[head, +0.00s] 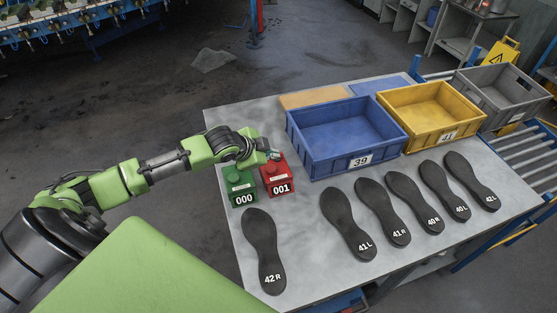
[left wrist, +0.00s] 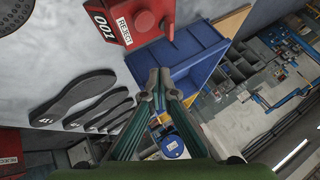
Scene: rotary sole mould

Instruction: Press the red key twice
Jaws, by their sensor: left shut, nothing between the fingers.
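The red counter box (head: 277,175) stands on the table and its display reads 001. In the left wrist view the red box (left wrist: 112,35) shows a REJECT label and a round red key (left wrist: 144,21) on top. My left gripper (head: 274,155) is at the top of the red box in the head view, partly covering it; I cannot tell whether it touches the key. In the left wrist view its fingertips (left wrist: 159,78) are together and empty. The green counter box (head: 240,186) stands to the left and reads 000. My right gripper is not in view.
A blue crate marked 39 (head: 365,164) stands right of the red box, with a yellow crate marked 41 (head: 449,142) beyond it and a grey crate (head: 513,119). Several black soles lie along the table front, including 42 R (head: 264,246). Bare table (head: 305,213) lies between soles.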

